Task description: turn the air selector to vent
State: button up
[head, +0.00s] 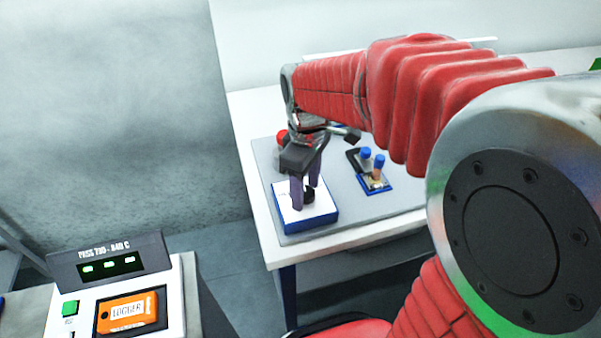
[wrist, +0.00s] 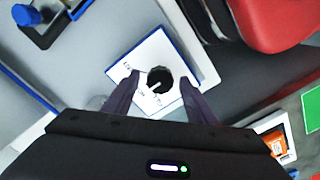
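The air selector is a black round knob (wrist: 160,80) with a white pointer mark, set on a white-topped box (head: 320,213) with blue sides. The box stands near the front edge of a grey board on the white table. In the wrist view the white panel (wrist: 130,72) carries small dark lettering, too small to read. My gripper (head: 305,192) is over the box, its purple fingers pointing down. In the wrist view its fingers (wrist: 156,92) are apart, one on each side of the knob. I cannot tell whether they touch it.
A blue tray (head: 379,187) with blue-capped vials is right of the box. A red round thing (head: 281,137) is behind my gripper. A console with an orange logger (head: 127,312) and a green button (head: 70,308) stands at the lower left. The board's front right is clear.

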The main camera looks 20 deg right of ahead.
jog(key=c, duration=1)
jog(key=shift+m, duration=0.4)
jog(key=m, duration=0.4)
jog(key=shift+m, duration=2.1)
jog(key=o, duration=1)
jog(key=shift+r, duration=0.1)
